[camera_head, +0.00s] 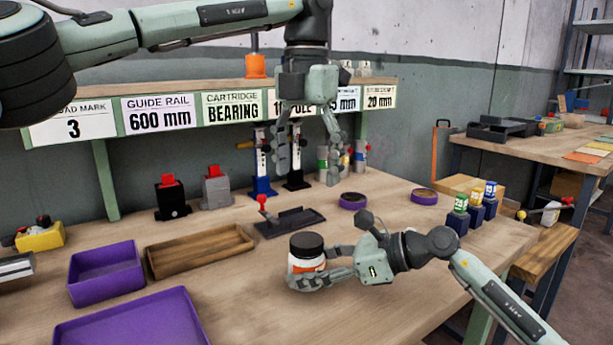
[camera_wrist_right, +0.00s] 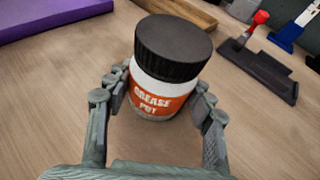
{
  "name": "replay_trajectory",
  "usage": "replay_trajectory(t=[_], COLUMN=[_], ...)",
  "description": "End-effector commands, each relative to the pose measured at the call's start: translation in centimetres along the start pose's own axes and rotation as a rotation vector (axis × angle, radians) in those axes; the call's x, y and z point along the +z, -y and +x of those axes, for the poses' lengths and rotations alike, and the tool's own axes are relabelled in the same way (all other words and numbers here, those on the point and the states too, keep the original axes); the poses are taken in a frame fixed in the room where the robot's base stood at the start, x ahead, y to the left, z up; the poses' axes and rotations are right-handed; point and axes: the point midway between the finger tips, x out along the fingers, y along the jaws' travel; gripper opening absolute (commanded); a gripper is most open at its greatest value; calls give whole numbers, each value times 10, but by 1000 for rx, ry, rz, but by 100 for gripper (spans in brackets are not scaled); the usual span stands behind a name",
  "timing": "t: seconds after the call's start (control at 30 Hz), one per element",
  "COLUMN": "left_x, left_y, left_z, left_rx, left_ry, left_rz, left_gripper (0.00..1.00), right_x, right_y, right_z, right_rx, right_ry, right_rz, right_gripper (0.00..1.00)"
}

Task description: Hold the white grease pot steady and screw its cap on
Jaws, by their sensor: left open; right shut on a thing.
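The white grease pot (camera_head: 298,263) with an orange label stands upright on the bench, and it also shows in the right wrist view (camera_wrist_right: 160,98). Its black cap (camera_head: 307,244) sits on top of the pot, covering the mouth; in the right wrist view the cap (camera_wrist_right: 173,45) looks level with the pot. I cannot tell how tight it is. My right gripper (camera_head: 318,273) is shut on the pot from the right, low on its sides, with a finger on each side in the right wrist view (camera_wrist_right: 160,115). My left gripper (camera_head: 308,165) is open and empty, pointing down, above and behind the pot.
Purple trays (camera_head: 106,275) and a wooden tray (camera_head: 200,252) lie to the left. A dark tool with a red knob (camera_head: 289,221) lies behind the pot. Purple rings (camera_head: 353,201) and several small coloured bottles (camera_head: 475,208) are to the right.

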Motion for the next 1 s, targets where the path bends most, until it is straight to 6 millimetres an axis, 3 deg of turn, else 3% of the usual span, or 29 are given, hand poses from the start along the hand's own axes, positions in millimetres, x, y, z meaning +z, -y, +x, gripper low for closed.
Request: replay_trajectory(t=[0.13, 0.17, 0.33, 0.73, 1.0], left_x=[0, 0, 0, 0, 0], left_y=[0, 0, 0, 0, 0], left_z=[0, 0, 1, 1, 1], left_rx=[0, 0, 0, 0, 0], left_ry=[0, 0, 0, 0, 0], left_rz=[0, 0, 0, 0, 0], left_gripper=[73, 73, 73, 73, 73], right_x=[0, 0, 0, -1, -1], right_y=[0, 0, 0, 1, 1], right_z=[0, 0, 0, -6, -57], right_rx=[0, 0, 0, -1, -4], right_ry=[-1, -1, -1, -1, -3], right_rz=[0, 0, 0, 0, 0], right_gripper=[0, 56, 77, 77, 77])
